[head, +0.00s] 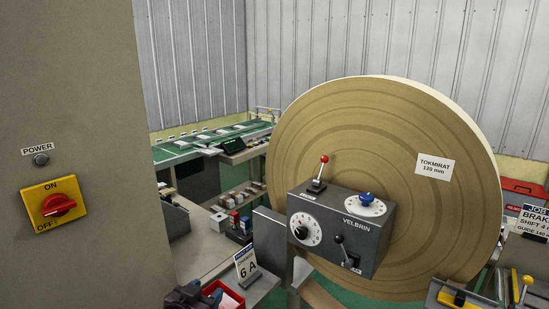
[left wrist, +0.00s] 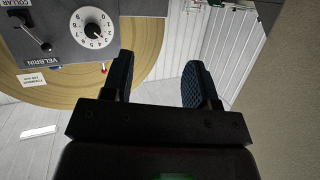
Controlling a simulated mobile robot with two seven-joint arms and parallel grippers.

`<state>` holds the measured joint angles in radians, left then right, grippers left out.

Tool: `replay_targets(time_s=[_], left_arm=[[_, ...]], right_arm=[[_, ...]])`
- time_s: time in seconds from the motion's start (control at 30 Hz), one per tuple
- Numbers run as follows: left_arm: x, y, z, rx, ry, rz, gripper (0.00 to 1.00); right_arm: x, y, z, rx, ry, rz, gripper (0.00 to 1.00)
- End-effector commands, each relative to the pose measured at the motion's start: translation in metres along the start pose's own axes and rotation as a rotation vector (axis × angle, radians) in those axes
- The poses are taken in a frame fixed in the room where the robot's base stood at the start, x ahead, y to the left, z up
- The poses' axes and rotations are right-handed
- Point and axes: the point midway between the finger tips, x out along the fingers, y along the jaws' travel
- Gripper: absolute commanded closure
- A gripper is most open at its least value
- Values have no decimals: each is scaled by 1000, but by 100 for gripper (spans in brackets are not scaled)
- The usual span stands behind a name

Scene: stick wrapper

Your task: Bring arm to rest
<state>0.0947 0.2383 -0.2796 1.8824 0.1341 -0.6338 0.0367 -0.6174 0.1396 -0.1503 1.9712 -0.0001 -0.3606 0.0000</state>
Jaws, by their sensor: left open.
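My left gripper (head: 195,296) shows at the bottom edge of the head view, left of centre, beside a red bin; most of my arm is out of view. In the left wrist view its two dark fingers with blue ribbed pads stand apart (left wrist: 158,78), with nothing between them. The grey control box marked VELBRIN (head: 342,230) is to the right of the gripper and apart from it. It also shows upside down in the left wrist view (left wrist: 62,45). My right gripper is in neither view.
A large brown roll (head: 390,125) stands behind the box. A grey cabinet (head: 80,110) with a red rotary switch (head: 58,206) fills the left side. The red bin (head: 224,295) and a "6 A" sign (head: 247,265) are close to the gripper. A green conveyor (head: 205,140) is at the back.

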Motion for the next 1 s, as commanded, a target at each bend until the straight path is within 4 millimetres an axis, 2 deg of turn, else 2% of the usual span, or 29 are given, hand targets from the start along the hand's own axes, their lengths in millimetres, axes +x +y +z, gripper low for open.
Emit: replay_targets(time_s=[0.03, 0.27, 0.43, 0.6, 0.7, 0.8, 1.0], left_arm=[[-12, -4, 18, -4, 17, -24, 47], [-68, -21, 90, -11, 47, -133, 47], [-118, -26, 156, -43, -35, -201, 47], [-166, -22, 220, -91, -161, -245, 47], [-188, -17, 246, -113, -217, -257, 47], [-202, -12, 262, -124, -252, -261, 47], [-210, -10, 270, -129, -272, -263, 47]], right_arm=[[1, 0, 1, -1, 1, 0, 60], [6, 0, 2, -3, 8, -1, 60], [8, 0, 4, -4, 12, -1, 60], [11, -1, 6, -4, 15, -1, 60], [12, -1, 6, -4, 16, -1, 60], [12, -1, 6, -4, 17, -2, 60], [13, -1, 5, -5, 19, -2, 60]])
